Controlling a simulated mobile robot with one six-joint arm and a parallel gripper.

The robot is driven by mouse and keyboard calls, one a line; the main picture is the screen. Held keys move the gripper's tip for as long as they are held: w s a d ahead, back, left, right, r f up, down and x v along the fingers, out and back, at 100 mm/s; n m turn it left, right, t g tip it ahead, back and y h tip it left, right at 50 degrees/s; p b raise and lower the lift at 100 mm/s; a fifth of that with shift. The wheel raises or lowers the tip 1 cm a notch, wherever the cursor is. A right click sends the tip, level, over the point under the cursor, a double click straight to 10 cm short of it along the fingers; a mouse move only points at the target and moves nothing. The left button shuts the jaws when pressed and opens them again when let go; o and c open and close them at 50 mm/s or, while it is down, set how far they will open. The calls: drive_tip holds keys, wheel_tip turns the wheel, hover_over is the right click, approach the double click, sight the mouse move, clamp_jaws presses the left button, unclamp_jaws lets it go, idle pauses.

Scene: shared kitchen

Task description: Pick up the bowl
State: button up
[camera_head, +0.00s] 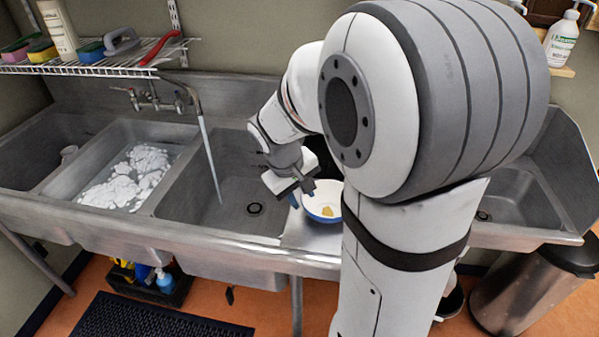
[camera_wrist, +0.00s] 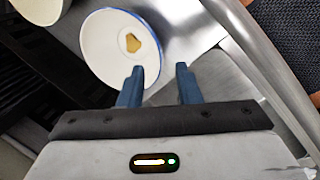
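The bowl (camera_head: 329,197) is white with a blue rim and has a small yellow-brown patch inside. It sits on the metal ledge between sink basins, partly hidden by my arm in the head view. In the wrist view the bowl (camera_wrist: 100,43) is left of and ahead of my gripper (camera_wrist: 158,80). In the head view my gripper (camera_head: 300,192) is just left of the bowl.
A pale round container (camera_wrist: 42,8) is at the wrist view's upper left. The sink basin (camera_head: 235,190) lies left of the bowl, under a running faucet (camera_head: 196,100). A foamy basin (camera_head: 130,175) is farther left. A wire shelf (camera_head: 100,70) holds sponges and a bottle.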

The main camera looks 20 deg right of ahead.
sight(308, 211)
drive_tip(key=x, duration=0.8)
drive_tip(key=shift+w, duration=0.2)
clamp_jaws()
